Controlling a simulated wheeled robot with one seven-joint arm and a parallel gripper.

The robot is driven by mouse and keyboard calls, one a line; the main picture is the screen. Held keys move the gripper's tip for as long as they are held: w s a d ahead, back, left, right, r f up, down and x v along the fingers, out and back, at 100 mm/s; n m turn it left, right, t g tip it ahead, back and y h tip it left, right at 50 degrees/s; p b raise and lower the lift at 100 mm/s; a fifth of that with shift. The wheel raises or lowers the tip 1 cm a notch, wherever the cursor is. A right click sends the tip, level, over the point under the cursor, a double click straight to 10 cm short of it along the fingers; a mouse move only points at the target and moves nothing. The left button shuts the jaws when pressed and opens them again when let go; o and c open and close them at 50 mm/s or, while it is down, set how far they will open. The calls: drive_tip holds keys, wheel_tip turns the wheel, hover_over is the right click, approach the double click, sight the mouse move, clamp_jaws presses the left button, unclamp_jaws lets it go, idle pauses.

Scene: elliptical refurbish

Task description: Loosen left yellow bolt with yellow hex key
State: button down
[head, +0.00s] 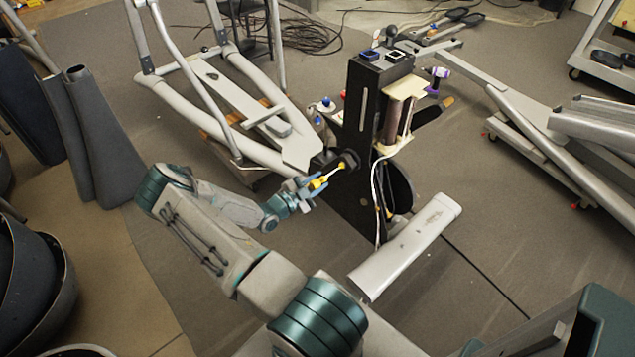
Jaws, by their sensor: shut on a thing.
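My gripper (309,187) is shut on the yellow hex key (319,183), whose thick yellow handle lies between the fingers. The key's thin end reaches up and right to a black fitting (347,160) on the side of the black upright housing (364,125). A small yellow spot (342,165) shows at the key's tip by this fitting. I cannot tell whether it is the bolt or the key's end, or whether the key is seated in the bolt. No other yellow bolt can be made out clearly.
A grey elliptical frame (205,75) stands behind on the left. A pale foot bar (408,245) lies in front of the housing. White cables (375,190) hang along the housing. Dark curved covers (100,135) stand at the left.

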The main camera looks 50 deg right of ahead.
drive_tip(key=shift+w+a, duration=0.1)
drive_tip(key=shift+a, duration=0.55)
